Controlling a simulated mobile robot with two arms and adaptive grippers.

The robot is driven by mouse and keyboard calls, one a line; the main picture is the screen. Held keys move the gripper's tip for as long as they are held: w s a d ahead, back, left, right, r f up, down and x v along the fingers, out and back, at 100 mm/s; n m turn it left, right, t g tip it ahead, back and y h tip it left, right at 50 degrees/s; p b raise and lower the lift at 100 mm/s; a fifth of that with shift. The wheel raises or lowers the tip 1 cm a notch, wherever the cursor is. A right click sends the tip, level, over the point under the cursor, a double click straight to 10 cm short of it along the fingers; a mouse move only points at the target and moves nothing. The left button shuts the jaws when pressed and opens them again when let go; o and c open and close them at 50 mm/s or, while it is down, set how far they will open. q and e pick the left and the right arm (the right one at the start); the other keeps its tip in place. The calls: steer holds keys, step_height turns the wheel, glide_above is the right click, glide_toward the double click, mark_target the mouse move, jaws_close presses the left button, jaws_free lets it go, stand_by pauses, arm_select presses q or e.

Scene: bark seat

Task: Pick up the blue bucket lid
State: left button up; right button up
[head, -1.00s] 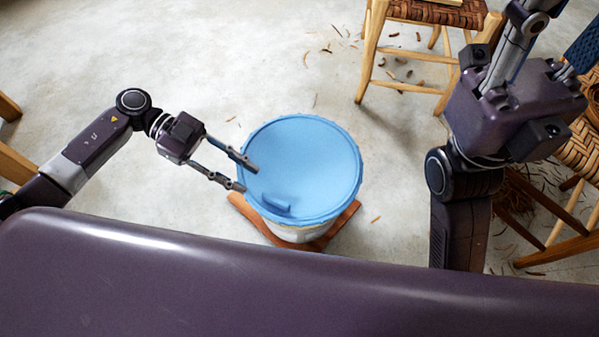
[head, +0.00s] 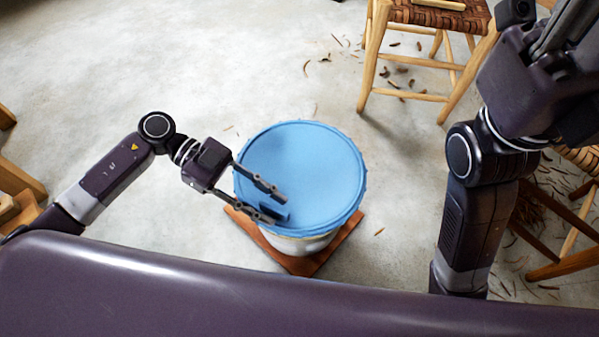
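The blue bucket lid (head: 310,165) is round with a raised rim and lies flat on a whitish bucket (head: 300,244). A small raised blue handle (head: 273,210) shows near the lid's front left. My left gripper (head: 279,207) reaches over the lid from the left. Its two fingers are apart, and the handle shows between and beside their tips. I cannot tell whether the fingers touch it. My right gripper is up at the top right, partly cut off by the frame edge, and its fingertips cannot be made out.
The bucket stands on a reddish-brown wooden base (head: 341,233). A wooden stool with a woven seat (head: 440,15) stands at the top right, and a chair (head: 570,250) at the right. Dry bark strips are scattered on the floor. The pale floor (head: 200,60) at upper left is clear.

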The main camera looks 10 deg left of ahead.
arm_select(q)
steer(key=shift+c, duration=0.3)
jaws_close()
steer(key=shift+r, duration=0.15)
